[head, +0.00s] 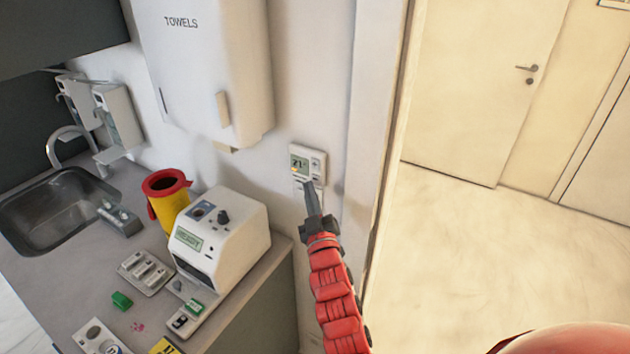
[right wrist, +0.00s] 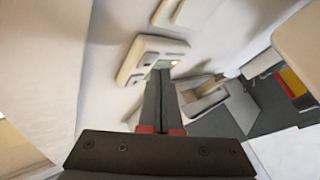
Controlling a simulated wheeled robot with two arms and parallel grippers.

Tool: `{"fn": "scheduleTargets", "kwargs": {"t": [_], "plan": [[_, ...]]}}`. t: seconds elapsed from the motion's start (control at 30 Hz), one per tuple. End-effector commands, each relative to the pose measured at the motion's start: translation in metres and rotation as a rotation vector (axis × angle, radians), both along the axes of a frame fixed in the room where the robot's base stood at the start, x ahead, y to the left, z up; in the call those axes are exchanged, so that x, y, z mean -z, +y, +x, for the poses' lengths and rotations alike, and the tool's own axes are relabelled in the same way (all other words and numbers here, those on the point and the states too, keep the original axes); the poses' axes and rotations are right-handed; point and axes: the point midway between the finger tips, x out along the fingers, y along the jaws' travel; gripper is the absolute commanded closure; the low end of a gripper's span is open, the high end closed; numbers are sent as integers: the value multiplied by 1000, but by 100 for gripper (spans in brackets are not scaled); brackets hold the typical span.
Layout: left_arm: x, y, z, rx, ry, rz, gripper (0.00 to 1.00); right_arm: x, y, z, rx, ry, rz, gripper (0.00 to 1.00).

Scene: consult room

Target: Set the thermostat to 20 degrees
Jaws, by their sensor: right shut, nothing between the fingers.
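The thermostat (head: 308,163) is a small white box on the wall, right of the towel dispenser. Its greenish display seems to read 21, with a small orange mark below the digits. Buttons sit to the right of the display. My left gripper is not in view.
A towel dispenser (head: 205,70) hangs left of the thermostat. Below it, the counter (head: 245,300) holds a white device reading READY (head: 222,238), a yellow sharps bin with red lid (head: 166,190) and small items. A sink (head: 45,205) is at left. Open floor lies right.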

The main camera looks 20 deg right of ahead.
Motion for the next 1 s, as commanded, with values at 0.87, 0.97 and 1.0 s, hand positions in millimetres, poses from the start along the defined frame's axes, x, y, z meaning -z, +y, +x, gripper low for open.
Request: {"fn": "scheduleTargets", "kwargs": {"t": [0.87, 0.97, 1.0], "plan": [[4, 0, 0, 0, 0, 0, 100, 0, -7, 6, 0, 0, 0, 100], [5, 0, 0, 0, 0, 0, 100, 0, -8, 6, 1, 0, -1, 100], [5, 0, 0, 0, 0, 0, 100, 0, -9, 7, 1, 0, -1, 100]]}}
